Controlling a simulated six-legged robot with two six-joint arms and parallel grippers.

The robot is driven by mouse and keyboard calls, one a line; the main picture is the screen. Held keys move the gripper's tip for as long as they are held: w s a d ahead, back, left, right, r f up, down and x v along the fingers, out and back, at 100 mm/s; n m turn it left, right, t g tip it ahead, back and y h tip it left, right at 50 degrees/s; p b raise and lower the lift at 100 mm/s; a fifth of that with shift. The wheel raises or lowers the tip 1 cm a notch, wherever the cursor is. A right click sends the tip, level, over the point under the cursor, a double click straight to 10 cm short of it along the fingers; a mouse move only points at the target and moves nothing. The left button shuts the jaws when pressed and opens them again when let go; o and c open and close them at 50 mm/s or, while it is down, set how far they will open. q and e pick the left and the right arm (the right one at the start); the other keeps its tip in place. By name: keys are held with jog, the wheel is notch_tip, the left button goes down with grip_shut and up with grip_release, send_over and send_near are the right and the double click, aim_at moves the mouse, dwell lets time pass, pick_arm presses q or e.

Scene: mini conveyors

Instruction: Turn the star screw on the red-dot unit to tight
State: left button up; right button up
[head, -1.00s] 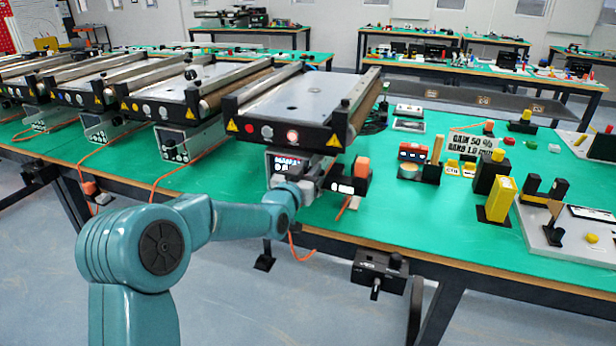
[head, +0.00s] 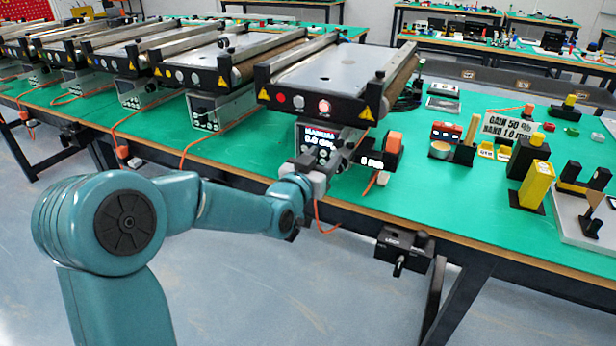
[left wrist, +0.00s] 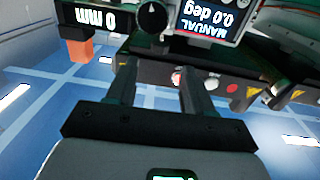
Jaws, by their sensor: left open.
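The red-dot unit (head: 320,75) is the nearest conveyor, with a red dot (head: 280,97) on its black front panel. A control box (head: 318,140) below it reads MANUAL and 0.0 deg. The box's screen shows upside down in the left wrist view (left wrist: 212,20), beside a round black knob (left wrist: 152,18) with a white mark. A small black knob (head: 380,75) stands at the unit's right front corner. I cannot tell which knob is the star screw. My left gripper (head: 318,170) is in front of the control box; its fingers (left wrist: 158,75) are apart and empty. My right gripper is out of view.
A small display with an orange block (head: 394,142) sits right of the control box. A black switch box (head: 404,248) hangs at the table's front edge. Other conveyors stand to the left.

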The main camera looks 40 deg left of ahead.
pick_arm(q)
jog(key=s+d, duration=0.1)
jog(key=s, duration=0.6)
jog(key=shift+s+d, duration=0.25)
jog(key=shift+s, duration=0.05)
